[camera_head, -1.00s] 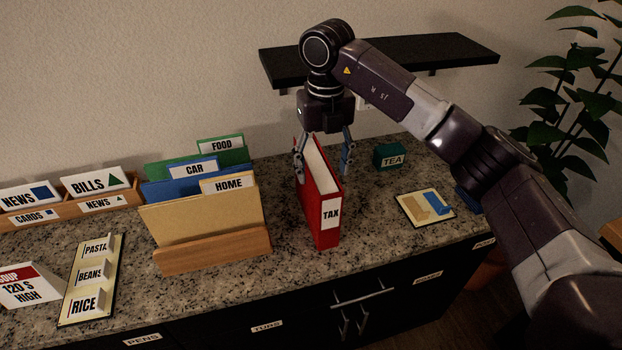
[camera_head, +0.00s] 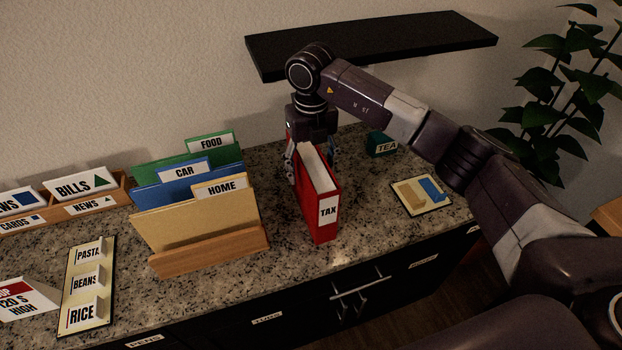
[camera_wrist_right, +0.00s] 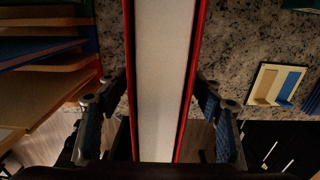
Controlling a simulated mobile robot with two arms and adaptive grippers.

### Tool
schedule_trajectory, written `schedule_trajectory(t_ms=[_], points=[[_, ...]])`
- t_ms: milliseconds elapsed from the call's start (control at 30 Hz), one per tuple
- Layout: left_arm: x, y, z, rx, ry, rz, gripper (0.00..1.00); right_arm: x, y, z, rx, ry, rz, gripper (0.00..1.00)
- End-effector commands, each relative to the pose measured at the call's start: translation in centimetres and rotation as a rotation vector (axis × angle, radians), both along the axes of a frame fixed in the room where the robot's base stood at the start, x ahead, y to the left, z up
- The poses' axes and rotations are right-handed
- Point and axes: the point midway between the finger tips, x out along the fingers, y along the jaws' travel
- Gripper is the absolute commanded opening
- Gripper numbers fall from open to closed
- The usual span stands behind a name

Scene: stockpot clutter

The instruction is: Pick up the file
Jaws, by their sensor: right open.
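The file is a red binder (camera_head: 321,212) labelled TAX, standing upright on the granite counter in the head view. My right gripper (camera_head: 313,160) points down over its far part, one finger on each side. In the right wrist view the binder (camera_wrist_right: 166,80) runs between the two open fingers of the right gripper (camera_wrist_right: 164,105), with a gap visible on both sides. The far lower part of the binder is partly hidden by the gripper. My left gripper is not in view.
A wooden rack (camera_head: 210,252) of folders labelled FOOD, CAR and HOME stands left of the binder. A green TEA box (camera_head: 382,145) and a small tray (camera_head: 405,204) with tan and blue pieces are to the right. A black shelf (camera_head: 380,45) hangs behind the arm.

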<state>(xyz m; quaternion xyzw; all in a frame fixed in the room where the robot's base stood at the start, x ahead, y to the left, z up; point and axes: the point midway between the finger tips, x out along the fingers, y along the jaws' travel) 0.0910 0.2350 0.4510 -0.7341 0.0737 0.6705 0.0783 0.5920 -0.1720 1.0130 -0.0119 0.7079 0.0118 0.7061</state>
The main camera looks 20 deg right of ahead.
Motion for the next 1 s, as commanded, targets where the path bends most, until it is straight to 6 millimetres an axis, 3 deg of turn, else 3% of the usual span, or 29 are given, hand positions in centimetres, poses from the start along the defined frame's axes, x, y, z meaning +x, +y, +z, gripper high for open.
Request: schedule_trajectory(t_ms=[333, 867, 1000], points=[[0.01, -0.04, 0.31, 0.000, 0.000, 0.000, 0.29, 0.01, 0.04, -0.97, 0.000, -0.001, 0.000, 0.60], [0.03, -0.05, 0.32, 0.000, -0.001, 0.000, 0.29, 0.02, 0.04, -0.90, 0.000, -0.002, 0.000, 0.02], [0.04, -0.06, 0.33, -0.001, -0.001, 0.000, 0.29, 0.02, 0.03, -0.88, 0.000, -0.002, 0.000, 0.00]])
